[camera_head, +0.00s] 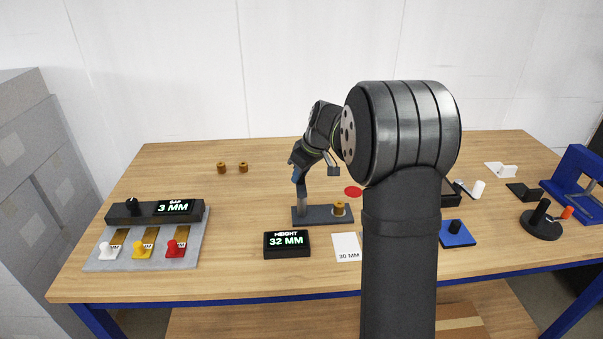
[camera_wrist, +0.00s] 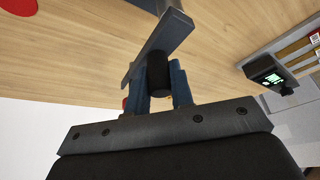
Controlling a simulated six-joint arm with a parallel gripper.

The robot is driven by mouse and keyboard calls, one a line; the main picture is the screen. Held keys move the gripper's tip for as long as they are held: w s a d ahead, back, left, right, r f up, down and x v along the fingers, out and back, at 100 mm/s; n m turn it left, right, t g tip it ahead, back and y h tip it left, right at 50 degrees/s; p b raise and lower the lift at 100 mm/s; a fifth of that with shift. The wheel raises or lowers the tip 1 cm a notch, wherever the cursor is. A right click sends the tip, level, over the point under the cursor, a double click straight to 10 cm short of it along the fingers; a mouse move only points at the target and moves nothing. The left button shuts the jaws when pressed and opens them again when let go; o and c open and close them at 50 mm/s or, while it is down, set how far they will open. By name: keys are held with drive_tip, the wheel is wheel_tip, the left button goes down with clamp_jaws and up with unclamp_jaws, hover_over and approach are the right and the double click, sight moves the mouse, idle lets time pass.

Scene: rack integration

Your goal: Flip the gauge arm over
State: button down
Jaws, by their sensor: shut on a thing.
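The height gauge has a dark flat base (camera_head: 313,216) on the table with an upright grey post (camera_head: 302,199). A brass cylinder (camera_head: 339,208) sits on the right part of the base. In the wrist view the grey gauge arm bar (camera_wrist: 172,32) runs diagonally, with a black knob (camera_wrist: 157,71) on it. My gripper (camera_wrist: 159,75) has its blue fingers shut on that knob, one on each side. In the head view my gripper (camera_head: 298,165) is at the top of the post, left of the brass cylinder. The arm's far end is hard to make out there.
A display (camera_head: 287,244) reading 32 MM and a white 30 MM card (camera_head: 346,247) lie in front of the gauge. A gap panel (camera_head: 153,240) is at left. Two brass cylinders (camera_head: 232,168) stand behind. A blue block (camera_head: 456,234) and black stand (camera_head: 541,224) are at right.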

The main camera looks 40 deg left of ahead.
idle(0.3)
drive_tip(key=c, duration=1.3)
unclamp_jaws()
drive_tip(key=shift+o, duration=0.2)
drive_tip(key=v, duration=1.7)
drive_tip(key=shift+d+r, duration=0.15)
drive_tip(key=x, duration=1.7)
